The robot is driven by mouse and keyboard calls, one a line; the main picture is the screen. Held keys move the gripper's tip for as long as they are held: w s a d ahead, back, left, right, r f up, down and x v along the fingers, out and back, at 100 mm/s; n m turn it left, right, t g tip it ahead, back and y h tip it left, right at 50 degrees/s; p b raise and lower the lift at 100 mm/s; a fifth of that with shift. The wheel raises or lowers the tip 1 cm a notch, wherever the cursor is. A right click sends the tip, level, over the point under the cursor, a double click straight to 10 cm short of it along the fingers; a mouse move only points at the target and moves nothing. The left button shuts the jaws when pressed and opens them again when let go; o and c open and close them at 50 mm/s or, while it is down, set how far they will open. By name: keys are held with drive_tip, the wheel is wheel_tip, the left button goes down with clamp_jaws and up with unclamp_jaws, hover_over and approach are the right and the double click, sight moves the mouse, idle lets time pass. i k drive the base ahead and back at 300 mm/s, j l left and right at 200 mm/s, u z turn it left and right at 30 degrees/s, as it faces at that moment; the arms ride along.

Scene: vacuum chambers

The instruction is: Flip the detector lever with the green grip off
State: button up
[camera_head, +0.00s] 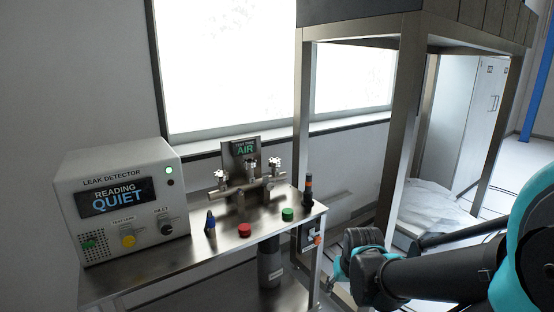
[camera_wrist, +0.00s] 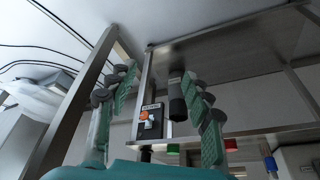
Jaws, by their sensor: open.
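The leak detector (camera_head: 118,200) is a white box at the left end of the steel table; its screen reads QUIET. A green piece (camera_head: 88,243) sits low on its front panel; I cannot tell whether it is a lever grip. A dark switch box (camera_head: 308,236) with an orange part hangs on the table's right side, and it shows upside down in the wrist view (camera_wrist: 152,128). No lever with a green grip is clearly made out. My gripper (camera_wrist: 158,82) is open and empty, its fingers spread on either side of the switch box in the wrist view, apart from it.
The steel table (camera_head: 160,268) carries a valve manifold (camera_head: 245,186), a red cap (camera_head: 244,229), a green cap (camera_head: 288,214) and a blue-tipped piece (camera_head: 210,224). A dark cylinder (camera_head: 269,262) stands below. A tall metal frame (camera_head: 400,130) rises to the right.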

sight(90, 243)
drive_tip(key=u, duration=1.75)
